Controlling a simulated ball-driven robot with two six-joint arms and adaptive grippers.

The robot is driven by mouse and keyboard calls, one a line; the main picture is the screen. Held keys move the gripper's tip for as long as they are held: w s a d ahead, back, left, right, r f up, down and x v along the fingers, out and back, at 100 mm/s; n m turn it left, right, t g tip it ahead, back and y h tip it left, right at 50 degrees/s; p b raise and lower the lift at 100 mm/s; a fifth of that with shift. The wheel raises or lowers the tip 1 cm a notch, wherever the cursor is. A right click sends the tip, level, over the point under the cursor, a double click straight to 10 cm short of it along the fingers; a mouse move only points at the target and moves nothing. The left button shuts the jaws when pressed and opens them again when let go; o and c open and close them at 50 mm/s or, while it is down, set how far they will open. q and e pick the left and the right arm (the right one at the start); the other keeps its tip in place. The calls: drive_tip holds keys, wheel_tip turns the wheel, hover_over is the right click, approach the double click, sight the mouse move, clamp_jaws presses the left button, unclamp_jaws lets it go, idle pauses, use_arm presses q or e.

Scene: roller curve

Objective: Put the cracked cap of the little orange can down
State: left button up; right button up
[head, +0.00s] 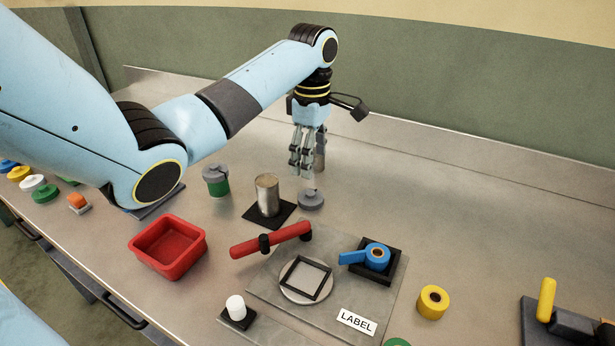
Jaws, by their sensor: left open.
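My left gripper (306,168) is open and points down over the back middle of the bench. A round grey cap (311,201) with a raised knob lies on the bench just below its fingertips. The fingers appear apart from the cap, and no crack can be made out at this size. A small orange piece with a grey lower part (78,202) is at the far left; I cannot tell whether it is the little orange can. My right gripper is not in view.
A bare metal can (267,192) stands on a black pad left of the cap. A green can with a grey lid (216,182) and a red tray (170,246) are further left. The bench back right is clear.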

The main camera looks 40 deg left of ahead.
sight(311, 192)
use_arm(q)
wheel_tip(311, 192, down, 10)
drive_tip(key=shift+a+r, duration=0.1)
drive_tip(key=c, duration=0.7)
